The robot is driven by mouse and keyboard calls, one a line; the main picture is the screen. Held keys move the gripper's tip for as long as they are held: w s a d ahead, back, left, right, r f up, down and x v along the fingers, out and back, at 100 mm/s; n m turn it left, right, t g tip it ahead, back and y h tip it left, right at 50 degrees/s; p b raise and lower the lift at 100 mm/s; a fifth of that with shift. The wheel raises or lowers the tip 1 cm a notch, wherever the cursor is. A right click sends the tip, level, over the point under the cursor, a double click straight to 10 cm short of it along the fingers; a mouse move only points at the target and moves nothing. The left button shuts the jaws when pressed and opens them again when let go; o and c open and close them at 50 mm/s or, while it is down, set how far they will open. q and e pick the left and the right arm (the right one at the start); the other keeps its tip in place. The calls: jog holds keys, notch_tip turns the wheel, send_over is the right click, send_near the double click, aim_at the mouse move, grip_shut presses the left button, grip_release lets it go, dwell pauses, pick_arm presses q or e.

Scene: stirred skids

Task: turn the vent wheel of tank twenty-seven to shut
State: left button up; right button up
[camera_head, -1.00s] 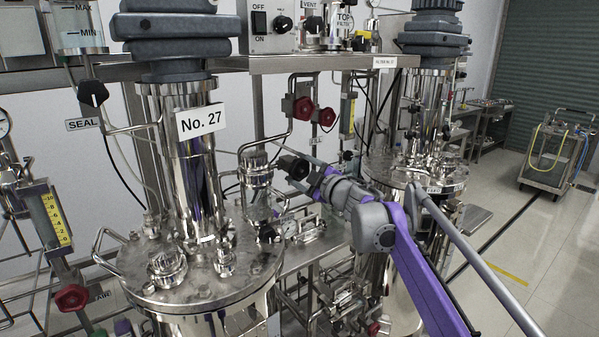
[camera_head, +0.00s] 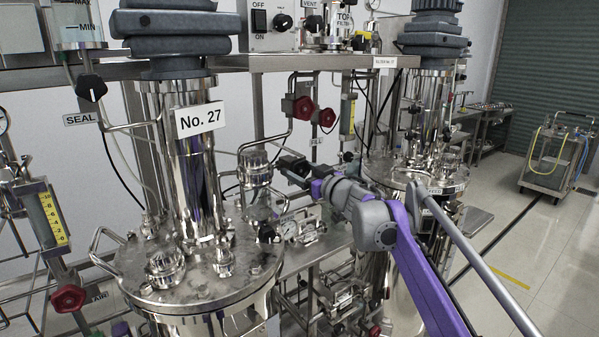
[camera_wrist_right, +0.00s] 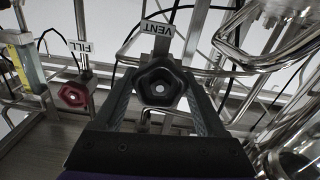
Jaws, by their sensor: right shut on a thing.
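Tank twenty-seven (camera_head: 190,290) is a shiny steel vessel at the left in the head view, with a "No. 27" label (camera_head: 201,120) on its column. The vent wheel (camera_wrist_right: 161,86) is a black lobed knob in the middle of the right wrist view, below an upside-down "VENT" tag (camera_wrist_right: 158,29). My right gripper (camera_wrist_right: 161,98) has one finger on each side of the wheel and is shut on it. In the head view the right gripper (camera_head: 284,161) is to the right of the tank's column, and the wheel cannot be made out there. My left gripper is not in view.
A red wheel (camera_wrist_right: 74,94) with a "FILL" tag (camera_wrist_right: 80,46) is left of the vent wheel in the wrist view. Bent steel pipes (camera_wrist_right: 262,50) pass close on the right. A second tank (camera_head: 415,180) stands behind my right arm. A cart (camera_head: 548,155) is on the open floor at right.

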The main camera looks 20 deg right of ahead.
jog(key=shift+m, duration=0.6)
jog(key=o, duration=1.3)
jog(key=shift+s, duration=0.1)
jog(key=b+v, duration=0.1)
jog(key=v, duration=0.9)
jog(key=shift+s+d, duration=0.15)
jog(key=shift+s, duration=0.2)
